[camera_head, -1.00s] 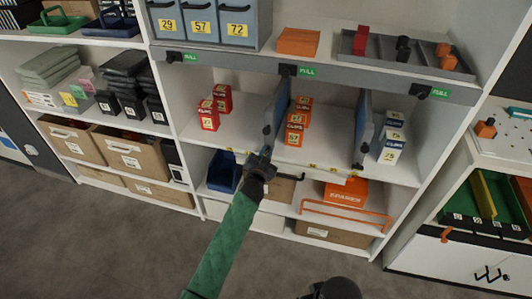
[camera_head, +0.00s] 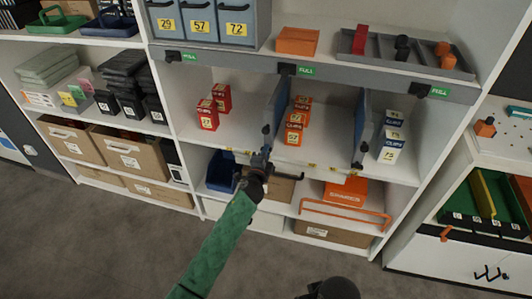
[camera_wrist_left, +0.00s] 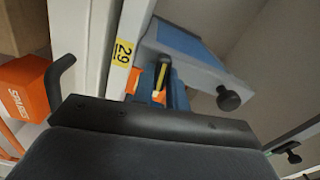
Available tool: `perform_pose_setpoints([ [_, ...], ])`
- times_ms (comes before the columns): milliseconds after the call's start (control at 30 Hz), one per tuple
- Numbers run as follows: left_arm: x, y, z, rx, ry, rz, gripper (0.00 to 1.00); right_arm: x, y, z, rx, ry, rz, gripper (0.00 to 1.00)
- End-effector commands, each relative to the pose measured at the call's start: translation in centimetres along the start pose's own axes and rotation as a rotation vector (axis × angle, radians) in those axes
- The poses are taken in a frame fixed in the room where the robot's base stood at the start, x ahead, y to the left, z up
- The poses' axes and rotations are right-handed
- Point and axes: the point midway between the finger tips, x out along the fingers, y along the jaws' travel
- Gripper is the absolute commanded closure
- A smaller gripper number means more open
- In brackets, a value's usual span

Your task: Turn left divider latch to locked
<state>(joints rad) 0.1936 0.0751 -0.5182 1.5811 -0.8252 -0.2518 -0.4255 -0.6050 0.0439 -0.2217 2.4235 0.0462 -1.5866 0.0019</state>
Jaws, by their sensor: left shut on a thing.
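The left blue divider (camera_head: 282,108) stands upright on the middle shelf, between red and orange boxes. Its dark latch (camera_head: 266,130) is at the lower front edge. My left gripper (camera_head: 263,157) is at the divider's front foot, just above the shelf lip, shut on the latch; the wrist hides most of the hold. In the left wrist view the divider (camera_wrist_left: 190,45) rises behind the fingertips (camera_wrist_left: 160,84), and the dark gripper body covers the lower part. The latch's exact angle cannot be told. My right gripper is not in view.
The right divider (camera_head: 365,128) stands beside blue-and-white boxes (camera_head: 391,146). A rail (camera_head: 330,77) with black knobs and green FULL tags runs above. Below are a blue bin (camera_head: 222,172), a brown carton (camera_head: 282,191) and an orange SPARES box (camera_head: 345,192). The floor in front is clear.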

Motion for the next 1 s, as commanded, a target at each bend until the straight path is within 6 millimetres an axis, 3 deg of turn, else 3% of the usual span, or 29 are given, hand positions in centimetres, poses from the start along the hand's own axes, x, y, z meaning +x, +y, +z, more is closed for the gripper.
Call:
perform_pose_setpoints([
  [400,-0.05,0.2,-0.05,0.171,0.002,0.001,1.0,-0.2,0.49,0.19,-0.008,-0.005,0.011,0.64],
  [933,-0.08,0.28,-0.08,0.19,0.001,0.002,1.0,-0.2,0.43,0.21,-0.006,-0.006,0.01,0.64],
  [967,-0.08,0.28,-0.09,0.19,0.002,0.002,0.8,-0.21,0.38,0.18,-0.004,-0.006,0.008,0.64],
  [1000,-0.07,0.27,-0.09,0.19,0.002,0.002,0.72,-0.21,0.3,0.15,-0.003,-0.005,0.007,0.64],
])
